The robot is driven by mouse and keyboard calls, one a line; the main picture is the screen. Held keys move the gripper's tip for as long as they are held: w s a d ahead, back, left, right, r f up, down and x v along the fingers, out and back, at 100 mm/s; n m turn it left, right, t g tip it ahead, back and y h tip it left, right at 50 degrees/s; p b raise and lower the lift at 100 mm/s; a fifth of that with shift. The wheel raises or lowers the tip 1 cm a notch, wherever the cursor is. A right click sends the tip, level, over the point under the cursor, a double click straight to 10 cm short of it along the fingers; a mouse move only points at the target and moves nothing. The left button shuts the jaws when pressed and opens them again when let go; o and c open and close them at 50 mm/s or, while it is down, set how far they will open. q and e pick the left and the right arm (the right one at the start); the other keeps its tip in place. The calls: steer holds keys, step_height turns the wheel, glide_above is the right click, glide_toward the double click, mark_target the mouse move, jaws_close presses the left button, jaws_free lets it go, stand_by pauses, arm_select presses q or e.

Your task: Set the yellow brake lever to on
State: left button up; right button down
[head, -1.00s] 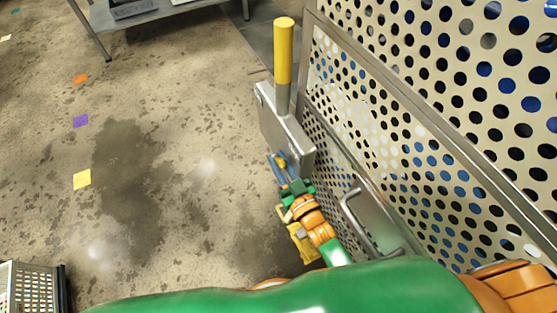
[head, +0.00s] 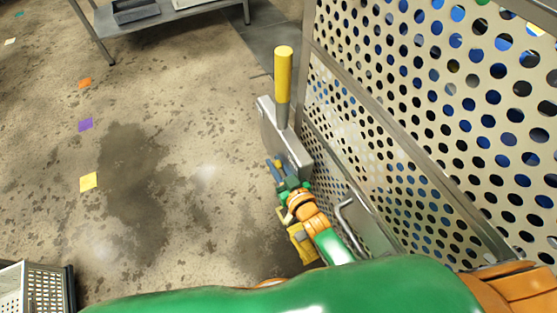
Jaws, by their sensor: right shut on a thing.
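A tall upright lever with a yellow grip (head: 284,75) and grey lower shaft stands on a grey metal box (head: 286,138) beside a perforated panel. My right gripper (head: 276,169) is at the near left side of this box, well below the yellow grip and apart from it. My left gripper is not in view.
The perforated panel (head: 400,110) in a metal frame fills the right side. A curved metal handle (head: 352,222) is near my right forearm. A grey crate (head: 45,290) is bottom left, a metal table (head: 165,12) at the back. The floor at left is open.

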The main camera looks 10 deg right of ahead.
steer(key=r+g+p, duration=0.1)
steer(key=w+g+p, duration=0.1)
steer(key=shift+w+a+r+h+p, duration=0.25)
steer(key=shift+r+h+p, duration=0.05)
steer(key=shift+r+p, duration=0.1)
steer(key=shift+w+a+f+g+p, duration=0.1)
steer(key=shift+w+f+g+p, duration=0.1)
steer(key=shift+w+g+p, duration=0.15)
steer(key=shift+f, duration=0.2)
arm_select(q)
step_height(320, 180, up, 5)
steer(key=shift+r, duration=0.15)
arm_select(e)
steer(key=shift+f, duration=0.15)
steer(key=c, duration=0.8)
jaws_free()
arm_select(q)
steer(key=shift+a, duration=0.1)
arm_select(e)
steer(key=shift+a, duration=0.15)
